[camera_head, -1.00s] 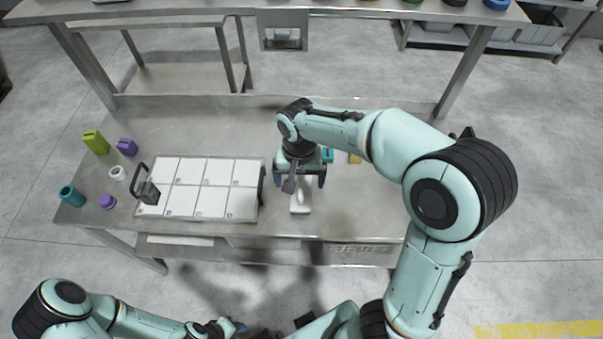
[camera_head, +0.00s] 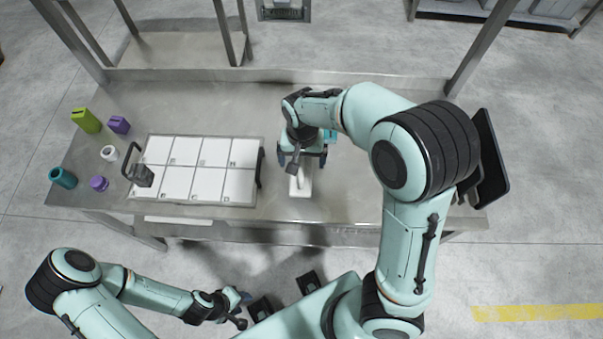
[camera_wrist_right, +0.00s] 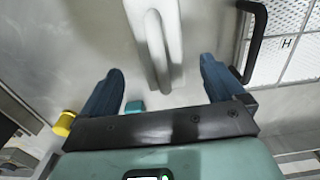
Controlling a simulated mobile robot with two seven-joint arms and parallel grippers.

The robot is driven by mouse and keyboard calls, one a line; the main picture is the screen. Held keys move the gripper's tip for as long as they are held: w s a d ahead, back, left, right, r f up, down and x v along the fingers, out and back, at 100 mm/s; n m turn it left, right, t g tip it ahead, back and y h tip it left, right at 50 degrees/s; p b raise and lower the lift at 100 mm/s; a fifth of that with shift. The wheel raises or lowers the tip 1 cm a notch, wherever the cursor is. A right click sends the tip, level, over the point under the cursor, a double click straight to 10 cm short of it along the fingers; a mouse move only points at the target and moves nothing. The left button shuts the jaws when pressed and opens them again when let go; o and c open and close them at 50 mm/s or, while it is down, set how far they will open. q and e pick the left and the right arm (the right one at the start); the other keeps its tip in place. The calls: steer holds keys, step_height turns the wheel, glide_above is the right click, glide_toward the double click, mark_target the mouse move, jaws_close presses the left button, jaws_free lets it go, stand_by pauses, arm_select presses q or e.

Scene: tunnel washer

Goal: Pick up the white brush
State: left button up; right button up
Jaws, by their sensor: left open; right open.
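The white brush (camera_head: 301,184) lies on the steel table just right of the tray in the head view. In the right wrist view the brush (camera_wrist_right: 157,45) is at the top middle, its handle pointing down toward the space between the fingers. My right gripper (camera_head: 303,161) is open above the table at the brush's far end, with part of the brush hidden under the wrist. In the wrist view its two blue fingers (camera_wrist_right: 162,75) stand apart, one either side of the handle's line, touching nothing visible. My left gripper (camera_head: 243,310) is open and empty in front of the table.
A tray of white lidded compartments (camera_head: 258,198) with black handles stands close left of the brush. Green, purple, white and teal items (camera_head: 62,178) stand at the table's left end. A small teal object (camera_wrist_right: 135,106) and a yellow one (camera_wrist_right: 64,123) are near my right gripper. The table's right side is clear.

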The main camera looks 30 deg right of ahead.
mark_target(302, 165)
steer(key=f, duration=0.3)
steer(key=f+b, duration=0.1)
steer(key=f, duration=0.1)
steer(key=shift+s+a, duration=0.2)
steer(key=shift+s, duration=0.05)
arm_select(q)
steer(key=shift+s+f, duration=0.35)
steer(key=shift+f, duration=0.4)
arm_select(e)
steer(key=c, duration=1.2)
steer(key=shift+c, duration=0.2)
steer(key=shift+r, duration=0.1)
arm_select(q)
steer(key=w+r+p, duration=0.4)
steer(key=r, duration=0.2)
steer(key=shift+p, duration=0.3)
arm_select(e)
step_height(302, 165, up, 20)
